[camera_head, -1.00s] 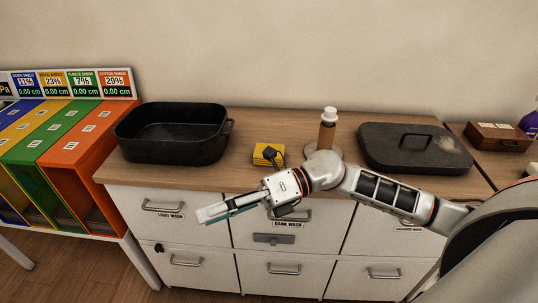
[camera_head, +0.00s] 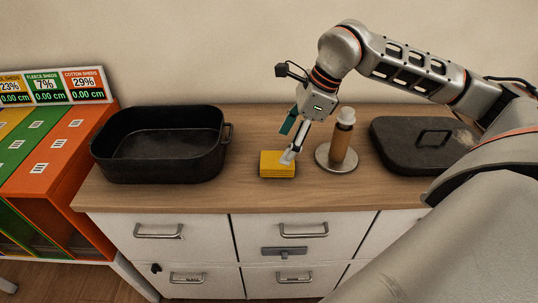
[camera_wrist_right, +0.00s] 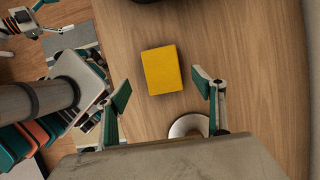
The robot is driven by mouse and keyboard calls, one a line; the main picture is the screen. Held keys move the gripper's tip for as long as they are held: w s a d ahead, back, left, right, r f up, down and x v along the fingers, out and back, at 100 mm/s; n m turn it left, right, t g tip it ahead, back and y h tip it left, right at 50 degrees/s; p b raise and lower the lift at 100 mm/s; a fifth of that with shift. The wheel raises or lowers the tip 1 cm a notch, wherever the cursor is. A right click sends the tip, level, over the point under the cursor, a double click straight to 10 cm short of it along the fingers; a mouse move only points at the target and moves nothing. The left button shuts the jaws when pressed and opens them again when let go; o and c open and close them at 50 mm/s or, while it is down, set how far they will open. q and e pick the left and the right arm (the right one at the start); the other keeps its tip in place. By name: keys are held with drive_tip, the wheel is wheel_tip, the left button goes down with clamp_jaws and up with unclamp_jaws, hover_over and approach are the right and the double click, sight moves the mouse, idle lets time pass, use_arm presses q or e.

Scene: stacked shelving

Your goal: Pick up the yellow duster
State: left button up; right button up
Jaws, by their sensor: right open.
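The yellow duster (camera_head: 277,165) is a small folded block lying flat on the wooden counter, between the black roasting pan and the brown bottle. In the right wrist view the duster (camera_wrist_right: 162,69) lies ahead of the fingertips, roughly between their lines. My right gripper (camera_head: 288,143) points down above the duster in the head view, with one fingertip overlapping its upper right corner. It also shows in the right wrist view (camera_wrist_right: 161,93), with its fingers apart and nothing between them. Whether a finger touches the duster I cannot tell. My left gripper is not seen in the head view.
The black roasting pan (camera_head: 159,157) stands left of the duster. The brown bottle (camera_head: 342,143) stands on a round metal base (camera_head: 336,166) close to its right. A dark lid (camera_head: 409,158) lies further right. Bare counter lies in front of the duster.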

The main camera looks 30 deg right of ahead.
sight(277, 159)
drive_tip(key=shift+s+a+f, duration=0.1)
drive_tip(key=shift+a+f, duration=0.1)
drive_tip(key=shift+f, duration=0.35)
drive_tip(key=shift+a+f, duration=0.2)
drive_tip(key=shift+f, duration=0.65)
drive_tip(key=x, duration=0.3)
drive_tip(key=shift+w+d+f, duration=0.1)
drive_tip(key=shift+w+f, duration=0.15)
drive_tip(key=shift+w, duration=0.1)
drive_tip(key=shift+w+f, duration=0.15)
drive_tip(key=shift+f, duration=0.25)
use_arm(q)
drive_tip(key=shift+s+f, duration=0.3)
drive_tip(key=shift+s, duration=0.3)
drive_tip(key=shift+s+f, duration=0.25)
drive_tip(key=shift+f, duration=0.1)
use_arm(e)
drive_tip(key=shift+f, duration=0.2)
drive_tip(key=c, duration=1.2)
